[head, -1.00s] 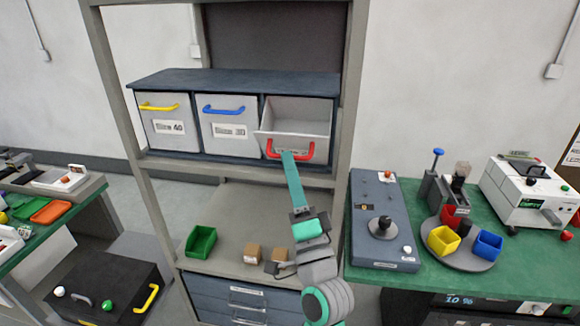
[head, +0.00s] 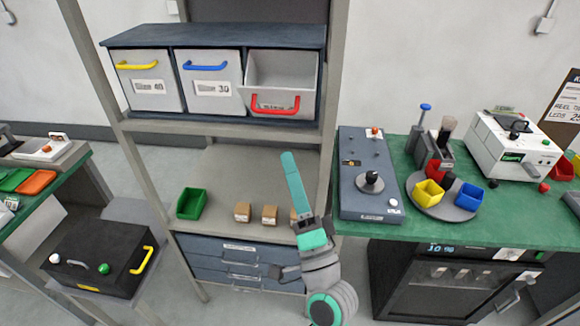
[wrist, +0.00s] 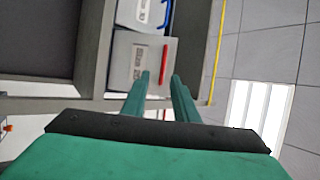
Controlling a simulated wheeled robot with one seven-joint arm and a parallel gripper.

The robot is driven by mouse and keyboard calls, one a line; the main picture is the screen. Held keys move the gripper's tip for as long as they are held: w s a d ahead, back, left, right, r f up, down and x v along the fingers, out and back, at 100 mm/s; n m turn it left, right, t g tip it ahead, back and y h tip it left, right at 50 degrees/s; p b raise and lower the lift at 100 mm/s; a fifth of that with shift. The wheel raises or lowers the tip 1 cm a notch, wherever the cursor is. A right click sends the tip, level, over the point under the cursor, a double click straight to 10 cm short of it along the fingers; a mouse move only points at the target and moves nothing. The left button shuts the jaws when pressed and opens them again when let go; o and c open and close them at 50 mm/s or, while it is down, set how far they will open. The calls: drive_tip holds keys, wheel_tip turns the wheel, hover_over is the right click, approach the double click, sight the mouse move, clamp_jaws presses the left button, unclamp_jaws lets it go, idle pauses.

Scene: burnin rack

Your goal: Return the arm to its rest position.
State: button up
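My gripper (head: 289,155) is in front of the shelf rack, its fingers pointing up, below the red-handled bin and apart from its handle. In the wrist view my gripper's two green fingers (wrist: 162,88) stand apart with nothing between them. The red-handled bin (head: 310,75) is on the right of the upper shelf, with its empty inside showing. Its red handle (head: 275,107) and label also show in the wrist view, where the red handle (wrist: 166,62) lies beyond the fingertips.
A yellow-handled bin (head: 150,82) and a blue-handled bin (head: 212,82) stand beside it. A green tray (head: 192,203) and small brown boxes (head: 243,212) sit on the lower shelf, left of my arm. A green bench (head: 400,228) with a grey device (head: 368,165) is at right.

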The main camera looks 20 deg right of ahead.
drive_tip(key=s+a+f+n+g+h, duration=0.1)
drive_tip(key=s+a+f+g, duration=0.15)
drive_tip(key=f, duration=0.65)
drive_tip(key=s+a+f+n+g+h, duration=0.15)
drive_tip(key=s+f, duration=0.25)
drive_tip(key=f, duration=0.4)
drive_tip(key=s+a+f+n+g+h, duration=0.15)
drive_tip(key=s+f, duration=0.25)
drive_tip(key=f, duration=0.5)
drive_tip(key=s+a+f+n+g+y, duration=0.1)
drive_tip(key=s+a+f+n, duration=0.1)
drive_tip(key=s, duration=0.5)
drive_tip(key=s+a+f+n+g+y, duration=0.1)
drive_tip(key=s+a+f+n, duration=0.2)
drive_tip(key=s, duration=0.4)
drive_tip(key=s+a+f+n+g, duration=0.2)
drive_tip(key=s+a+f+n, duration=0.1)
drive_tip(key=s, duration=0.4)
drive_tip(key=shift+s+a+f+n+y, duration=0.35)
drive_tip(key=shift+f+n, duration=0.45)
drive_tip(key=shift+n, duration=0.3)
